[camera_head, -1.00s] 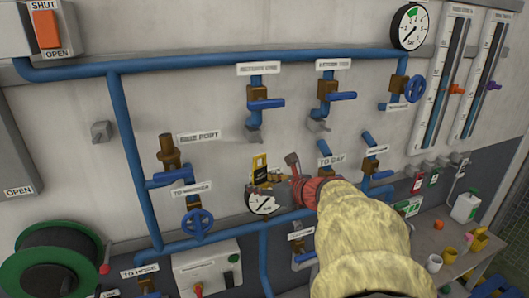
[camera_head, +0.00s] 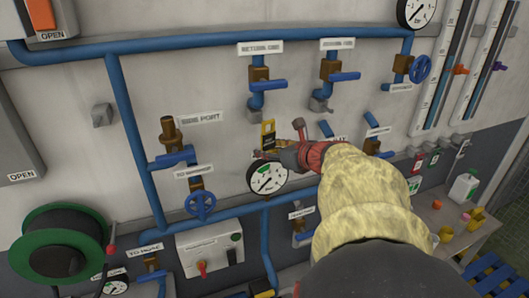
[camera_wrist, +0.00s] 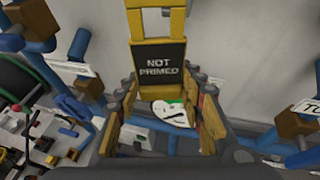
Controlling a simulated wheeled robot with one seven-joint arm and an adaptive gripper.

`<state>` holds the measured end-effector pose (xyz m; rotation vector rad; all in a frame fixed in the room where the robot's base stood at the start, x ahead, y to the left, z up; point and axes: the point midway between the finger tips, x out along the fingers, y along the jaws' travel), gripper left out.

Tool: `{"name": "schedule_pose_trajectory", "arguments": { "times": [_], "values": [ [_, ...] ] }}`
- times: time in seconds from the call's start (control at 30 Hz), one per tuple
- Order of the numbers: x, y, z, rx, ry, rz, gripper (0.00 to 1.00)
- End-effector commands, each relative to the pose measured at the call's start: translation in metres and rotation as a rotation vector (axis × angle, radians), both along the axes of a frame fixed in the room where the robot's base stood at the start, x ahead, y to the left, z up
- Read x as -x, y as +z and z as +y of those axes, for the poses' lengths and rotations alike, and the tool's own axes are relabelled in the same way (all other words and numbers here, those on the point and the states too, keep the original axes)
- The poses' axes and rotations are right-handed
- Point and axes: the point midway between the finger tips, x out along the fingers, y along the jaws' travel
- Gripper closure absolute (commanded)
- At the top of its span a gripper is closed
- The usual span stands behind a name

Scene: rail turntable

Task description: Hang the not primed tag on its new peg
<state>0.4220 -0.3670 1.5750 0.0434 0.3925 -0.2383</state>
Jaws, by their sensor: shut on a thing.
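The not primed tag (camera_wrist: 160,68) is yellow with a black panel and faces me in the wrist view, upright between the fingers. In the head view the tag (camera_head: 268,134) shows as a small yellow and black piece in front of the panel wall. My gripper (camera_wrist: 161,105) is shut on the tag; it also shows in the head view (camera_head: 278,153), just above a round white gauge (camera_head: 267,178). I cannot make out a peg behind the tag. A small grey fitting (camera_head: 102,115) sticks out of the wall at the left; I cannot tell whether it is a peg.
Blue pipes (camera_head: 137,140) run around the wall. Blue-handled valves (camera_head: 267,86) stick out above my gripper, and a blue handwheel (camera_head: 201,205) is at its lower left. A green hose reel (camera_head: 60,245) stands at lower left. Bare wall lies left of the tag.

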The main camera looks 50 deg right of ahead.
Motion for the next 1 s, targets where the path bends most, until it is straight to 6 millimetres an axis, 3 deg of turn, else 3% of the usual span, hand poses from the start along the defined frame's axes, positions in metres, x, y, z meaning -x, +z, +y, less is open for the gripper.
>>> {"name": "schedule_pose_trajectory", "arguments": {
  "times": [1.0],
  "values": [
    [-0.049, -0.005, -0.027, -0.001, 0.0, 0.001, 0.79]
  ]
}}
